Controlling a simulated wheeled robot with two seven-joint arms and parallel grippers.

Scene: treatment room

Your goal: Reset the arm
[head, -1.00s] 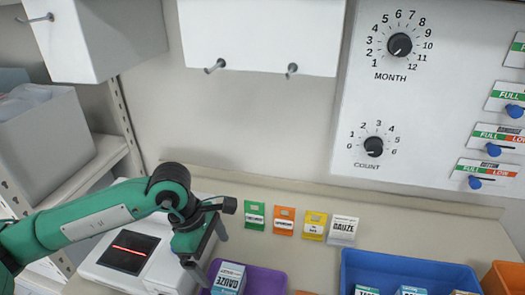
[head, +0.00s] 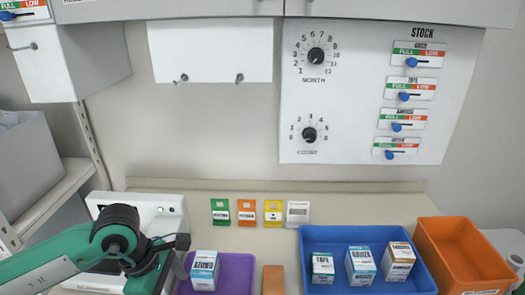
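My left arm (head: 60,262) comes in from the lower left, green with a dark wrist joint. My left gripper (head: 172,275) is low at the left, in front of the white scanner device and just left of the purple tray (head: 240,262). Its fingers look apart with nothing between them, though the lower part is partly cut off by the picture's edge. A white and blue box (head: 204,270) stands in the purple tray, close to the right of the gripper. My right gripper is not in view.
The white device (head: 165,208) stands behind my arm. A blue bin (head: 318,240) holds several boxes; an orange bin (head: 460,250) is at its right. Several coloured cards (head: 246,212) line the back of the counter. A wall panel (head: 350,100) carries dials and sliders; cabinets hang above.

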